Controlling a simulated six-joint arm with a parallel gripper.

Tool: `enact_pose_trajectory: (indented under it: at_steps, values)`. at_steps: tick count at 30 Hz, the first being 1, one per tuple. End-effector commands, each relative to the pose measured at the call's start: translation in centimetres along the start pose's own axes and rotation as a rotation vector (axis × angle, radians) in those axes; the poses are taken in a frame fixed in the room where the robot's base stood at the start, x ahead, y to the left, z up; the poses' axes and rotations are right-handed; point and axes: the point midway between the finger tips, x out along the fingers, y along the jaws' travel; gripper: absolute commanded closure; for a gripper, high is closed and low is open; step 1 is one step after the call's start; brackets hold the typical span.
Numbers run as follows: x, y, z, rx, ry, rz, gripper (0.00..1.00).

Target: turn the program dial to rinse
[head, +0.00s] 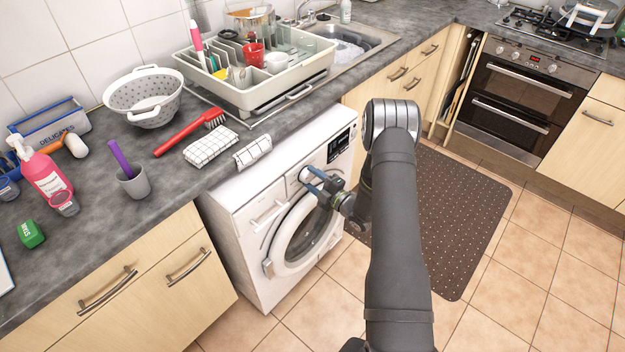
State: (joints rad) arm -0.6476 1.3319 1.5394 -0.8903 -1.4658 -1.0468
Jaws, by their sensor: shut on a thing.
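The white washing machine (243,233) stands under the grey worktop with its round door (303,232) closed. Its program dial (304,174) is on the upper front panel, between the drawer on the left and the dark display (339,143) on the right. The fingers cover part of the dial. The dial's marks and pointer are too small to read, so I cannot tell which program it points to.
A checked cloth (253,152) hangs over the worktop edge above the machine. A dish rack (262,92), red brush (190,131) and colander (144,97) stand on the worktop. A dark mat (455,215) lies on the tiled floor right of my arm.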

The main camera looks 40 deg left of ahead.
Motion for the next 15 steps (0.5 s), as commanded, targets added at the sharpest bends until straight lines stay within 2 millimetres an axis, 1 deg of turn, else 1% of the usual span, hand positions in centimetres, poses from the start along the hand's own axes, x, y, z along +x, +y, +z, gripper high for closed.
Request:
enact_pose_trajectory:
  at_steps: [9,15]
  values:
    - [-0.05,0.07,0.07,-0.272,0.020,0.005,0.75]
    - [-0.04,0.12,0.10,-0.395,0.029,0.007,0.75]
